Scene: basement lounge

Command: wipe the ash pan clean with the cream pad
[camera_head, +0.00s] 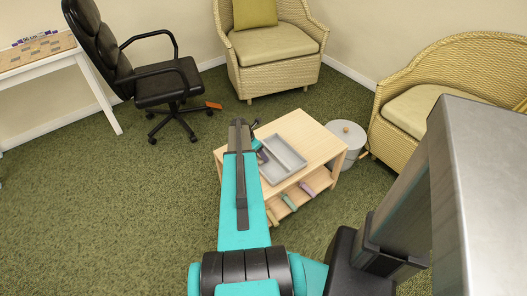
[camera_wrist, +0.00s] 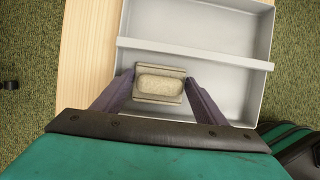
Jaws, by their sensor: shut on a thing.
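The ash pan is a grey, shallow tray (camera_head: 284,156) on a light wooden table. In the wrist view the pan (camera_wrist: 225,92) fills the upper middle, and a raised bar crosses it, splitting it in two. The cream pad (camera_wrist: 160,84) sits in a beige holder in the near compartment, left of its middle and close to the bar. My gripper (camera_wrist: 160,79) has a finger on each side of the holder and is shut on it. Whether the pad touches the pan floor is unclear. In the head view my arm hides the pad. No clear ash shows.
The wooden table (camera_head: 310,133) has a lower shelf with several small rolled items (camera_head: 290,201). Wicker chairs (camera_head: 262,78) and a black office chair (camera_head: 165,88) stand farther back. The green carpet at left is clear.

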